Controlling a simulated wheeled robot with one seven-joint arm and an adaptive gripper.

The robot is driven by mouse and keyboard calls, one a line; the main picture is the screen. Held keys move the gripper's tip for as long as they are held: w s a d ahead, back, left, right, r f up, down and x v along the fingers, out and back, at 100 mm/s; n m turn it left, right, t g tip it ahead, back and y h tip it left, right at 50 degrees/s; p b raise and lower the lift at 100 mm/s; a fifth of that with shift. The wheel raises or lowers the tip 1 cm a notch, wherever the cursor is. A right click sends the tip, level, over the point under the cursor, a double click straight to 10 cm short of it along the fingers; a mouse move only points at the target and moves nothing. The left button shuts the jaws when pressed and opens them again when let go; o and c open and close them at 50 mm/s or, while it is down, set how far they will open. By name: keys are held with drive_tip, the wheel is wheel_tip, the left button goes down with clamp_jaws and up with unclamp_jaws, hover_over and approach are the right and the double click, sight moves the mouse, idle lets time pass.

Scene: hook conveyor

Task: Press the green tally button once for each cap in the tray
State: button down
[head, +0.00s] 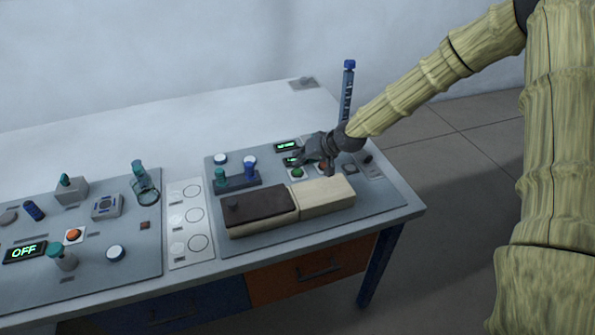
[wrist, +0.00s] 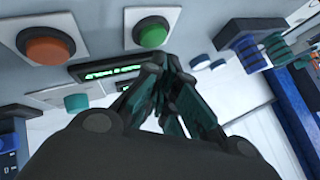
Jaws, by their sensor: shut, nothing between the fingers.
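The green button (head: 297,172) sits on the right panel of the bench, and it shows at the top of the wrist view (wrist: 152,32). My gripper (head: 303,157) is shut and empty, close to this button. In the wrist view its fingertips (wrist: 164,66) are beside the green button; I cannot tell whether they touch it. A lit green display (head: 287,147) is behind the gripper, but its digits are too small to read. A long box with a dark brown lid (head: 262,204) and a cream part (head: 327,194) lies in front. No tray with caps inside is clearly visible.
An orange-red button (wrist: 45,46) is beside the green one. A dark rack (head: 238,182) holds green and blue-topped pieces. A tall blue-capped tube (head: 348,90) stands behind my wrist. The left panel carries an OFF display (head: 25,252) and several knobs.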

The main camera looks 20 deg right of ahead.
sight(299, 169)
drive_tip(key=shift+f+b, duration=0.35)
drive_tip(key=shift+f, duration=0.55)
idle(1.2)
drive_tip(key=shift+r, duration=0.1)
drive_tip(key=shift+r+p, duration=0.55)
drive_tip(key=shift+r, duration=0.25)
drive_tip(key=shift+r+p, duration=1.6)
drive_tip(key=shift+r, duration=0.9)
drive_tip(key=r+n+p, duration=0.1)
drive_tip(key=n, duration=0.5)
drive_tip(key=s+a+r+n+p, duration=0.1)
drive_tip(key=n+p, duration=0.1)
drive_tip(key=n, duration=0.4)
drive_tip(key=r+n+p, duration=0.1)
drive_tip(key=n+p, duration=0.1)
drive_tip(key=n, duration=0.5)
drive_tip(key=shift+s+a+r+g+y, duration=0.2)
drive_tip(key=shift+a+r+g+y, duration=0.1)
drive_tip(key=shift+r+y, duration=0.1)
